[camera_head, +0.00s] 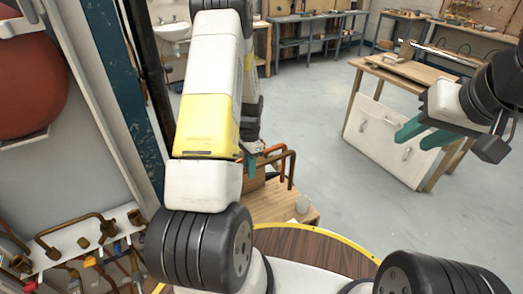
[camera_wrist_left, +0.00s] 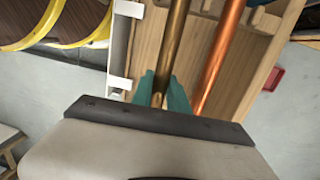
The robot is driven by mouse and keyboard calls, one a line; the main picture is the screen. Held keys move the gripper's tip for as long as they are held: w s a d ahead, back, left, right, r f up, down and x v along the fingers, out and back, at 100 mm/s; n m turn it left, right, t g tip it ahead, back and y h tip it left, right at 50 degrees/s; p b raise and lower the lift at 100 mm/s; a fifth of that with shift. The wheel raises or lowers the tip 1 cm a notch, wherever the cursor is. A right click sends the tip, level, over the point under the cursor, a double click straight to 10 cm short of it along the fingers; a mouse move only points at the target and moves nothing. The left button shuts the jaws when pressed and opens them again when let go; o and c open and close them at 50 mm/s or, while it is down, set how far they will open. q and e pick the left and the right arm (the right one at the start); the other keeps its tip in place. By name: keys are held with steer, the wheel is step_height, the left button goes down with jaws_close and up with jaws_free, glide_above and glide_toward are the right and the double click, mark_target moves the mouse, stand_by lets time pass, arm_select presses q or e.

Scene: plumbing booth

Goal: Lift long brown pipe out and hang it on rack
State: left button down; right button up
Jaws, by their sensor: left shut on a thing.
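My left gripper (camera_head: 251,164) is low in front of the left arm in the head view, mostly hidden by the arm. In the left wrist view its teal fingers (camera_wrist_left: 160,88) are shut on a long brown pipe (camera_wrist_left: 174,45). The pipe runs up and away over a wooden crate (camera_wrist_left: 145,50). A bright copper pipe (camera_wrist_left: 222,55) lies beside it, to the right. In the head view, brown and orange bent pipe ends (camera_head: 290,165) show by the gripper. My right gripper (camera_head: 418,133) is open and empty, at the right. I cannot clearly identify the rack.
A white shelf (camera_head: 60,262) with bent brown pipework and valves is at the lower left. A wooden bench (camera_head: 385,120) stands at the right. The middle floor (camera_head: 310,110) is clear.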

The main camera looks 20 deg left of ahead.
arm_select(q)
steer(key=shift+f, duration=0.35)
stand_by(0.3)
steer(key=c, duration=1.2)
jaws_free()
